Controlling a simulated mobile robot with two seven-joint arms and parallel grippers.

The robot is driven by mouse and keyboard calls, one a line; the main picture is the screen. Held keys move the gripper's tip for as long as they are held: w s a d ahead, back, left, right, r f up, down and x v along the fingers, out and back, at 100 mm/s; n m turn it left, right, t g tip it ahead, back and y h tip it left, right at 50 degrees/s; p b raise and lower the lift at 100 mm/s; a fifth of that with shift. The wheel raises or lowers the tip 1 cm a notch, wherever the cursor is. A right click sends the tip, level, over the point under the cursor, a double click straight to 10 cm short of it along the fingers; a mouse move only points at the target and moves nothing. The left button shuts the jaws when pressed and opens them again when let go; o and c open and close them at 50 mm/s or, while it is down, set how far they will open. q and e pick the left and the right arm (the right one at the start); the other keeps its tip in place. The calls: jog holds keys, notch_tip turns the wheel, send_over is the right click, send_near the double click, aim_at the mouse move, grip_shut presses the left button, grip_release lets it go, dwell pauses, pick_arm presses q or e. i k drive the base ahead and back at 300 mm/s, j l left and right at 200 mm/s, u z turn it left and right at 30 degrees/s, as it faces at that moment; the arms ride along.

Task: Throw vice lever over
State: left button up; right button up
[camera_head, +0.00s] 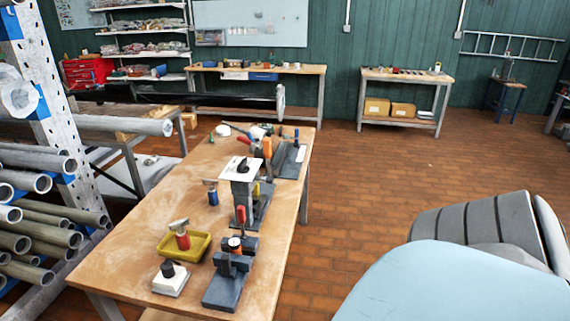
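A wooden workbench (145,225) runs from the lower left toward the middle of the view. Neither gripper is in view.
A yellow tray (197,250) holds a red-handled tool (181,234); a white block with a black knob (170,279) stands in front. More tools crowd the bench's far end. Pipes (35,240) fill a rack at left. Open brick floor (360,190) lies right of the bench.

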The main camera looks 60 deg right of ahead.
aim_at(240, 208)
jog(key=i+j+z, duration=0.15)
jog(key=z, duration=0.35)
jog(key=i+j+z, duration=0.15)
jog(key=z, duration=0.3)
jog(key=i+j+z, duration=0.1)
jog(key=j+z, duration=0.2)
jog(key=z, duration=0.2)
